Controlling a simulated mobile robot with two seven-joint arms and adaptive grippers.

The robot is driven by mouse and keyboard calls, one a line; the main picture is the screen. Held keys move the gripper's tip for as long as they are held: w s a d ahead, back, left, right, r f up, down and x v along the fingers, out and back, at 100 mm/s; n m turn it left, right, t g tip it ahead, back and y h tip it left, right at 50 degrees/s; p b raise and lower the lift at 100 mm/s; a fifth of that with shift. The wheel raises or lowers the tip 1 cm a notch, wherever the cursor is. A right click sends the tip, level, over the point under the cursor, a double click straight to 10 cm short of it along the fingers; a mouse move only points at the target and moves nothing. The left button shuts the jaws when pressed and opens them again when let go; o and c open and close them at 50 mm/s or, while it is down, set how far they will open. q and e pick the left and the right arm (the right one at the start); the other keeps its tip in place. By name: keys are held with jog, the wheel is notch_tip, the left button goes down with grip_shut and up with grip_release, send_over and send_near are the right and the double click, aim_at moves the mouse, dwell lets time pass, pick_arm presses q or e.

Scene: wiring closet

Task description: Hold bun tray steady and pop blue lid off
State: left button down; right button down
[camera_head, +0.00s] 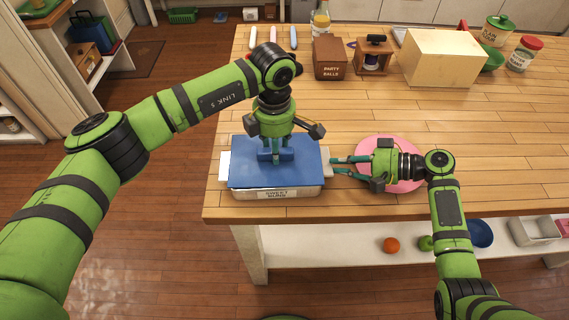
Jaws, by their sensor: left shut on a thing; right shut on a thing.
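The bun tray (294,193) is a light, labelled tray near the left front edge of the wooden table. The blue lid (243,176) covers its top and looks flat and seated. My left gripper (272,155) comes down from above and is shut on the blue lid near its middle; its fingers hide the exact grip. My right gripper (334,169) reaches in from the right with its fingers shut on the bun tray's right side, at a pale tab there.
A pink plate (403,183) lies under my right gripper. A party balls box (329,58), a small brown stand (373,57), a large tan box (443,59) and jars (523,54) stand at the back. The table's middle is clear. A lower shelf (330,245) holds fruit.

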pick_arm(q)
jog(key=shift+r, duration=2.3)
pick_arm(e)
jog(key=shift+s+f, duration=0.1)
jog(key=shift+f, duration=0.1)
jog(key=c, duration=1.2)
grip_release()
jog(key=shift+o, duration=0.2)
jog(key=shift+r, duration=0.1)
jog(key=v, duration=1.2)
pick_arm(q)
jog(key=shift+f, duration=0.1)
